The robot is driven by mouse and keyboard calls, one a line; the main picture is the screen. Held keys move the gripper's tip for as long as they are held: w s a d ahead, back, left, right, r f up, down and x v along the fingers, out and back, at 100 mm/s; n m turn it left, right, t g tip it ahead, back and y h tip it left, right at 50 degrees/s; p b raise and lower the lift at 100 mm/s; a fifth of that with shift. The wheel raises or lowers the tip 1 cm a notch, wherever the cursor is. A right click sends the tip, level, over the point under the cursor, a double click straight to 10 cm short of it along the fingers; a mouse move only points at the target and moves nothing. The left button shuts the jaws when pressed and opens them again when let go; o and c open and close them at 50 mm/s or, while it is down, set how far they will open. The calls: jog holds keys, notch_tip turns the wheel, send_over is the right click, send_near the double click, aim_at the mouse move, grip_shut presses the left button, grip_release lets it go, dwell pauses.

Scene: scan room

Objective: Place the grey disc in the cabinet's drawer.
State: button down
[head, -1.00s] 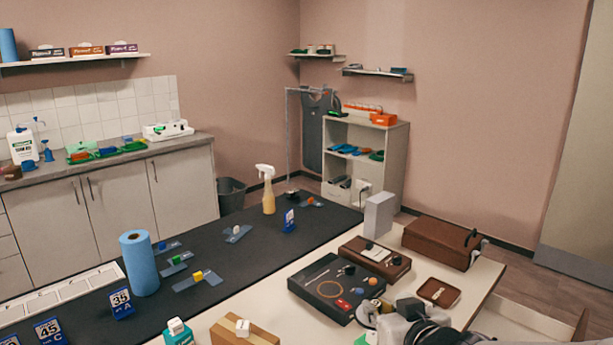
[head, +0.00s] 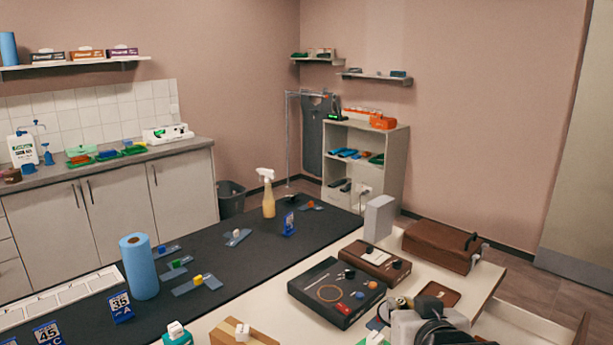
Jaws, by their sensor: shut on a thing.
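My gripper (head: 432,326) is at the bottom right, low over the near end of the pale table. It is a dark and pale grey shape, cut by the frame's lower edge. It is shut; its fingertips and what is between them are mostly hidden by its own body. I see no grey disc lying clear elsewhere, and its outline cannot be made out at the gripper. A pale drawer-like open box (head: 535,326) shows at the bottom right, beside the table. I cannot tell whether it belongs to the cabinet. A pale shelf cabinet (head: 394,165) stands at the back.
Near my gripper are a black tray (head: 302,290) of small items, a brown box (head: 376,262), a small brown tray (head: 437,293) and a larger brown case (head: 443,243). A spray bottle (head: 268,196) and blue roll (head: 139,266) stand on the dark mat.

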jog(key=shift+r, duration=0.1)
dwell(0.3)
jog(key=shift+w+r, duration=0.25)
jog(key=shift+r, duration=0.25)
jog(key=w, duration=0.1)
jog(key=w+r, duration=0.1)
jog(key=w, duration=0.1)
jog(key=shift+w+r, duration=0.15)
jog(key=shift+r, duration=0.05)
jog(key=w+f, duration=0.3)
jog(key=f, duration=0.4)
jog(key=w+f, duration=0.4)
jog(key=f, duration=0.3)
jog(key=shift+w, duration=0.3)
jog(key=shift+r, duration=0.15)
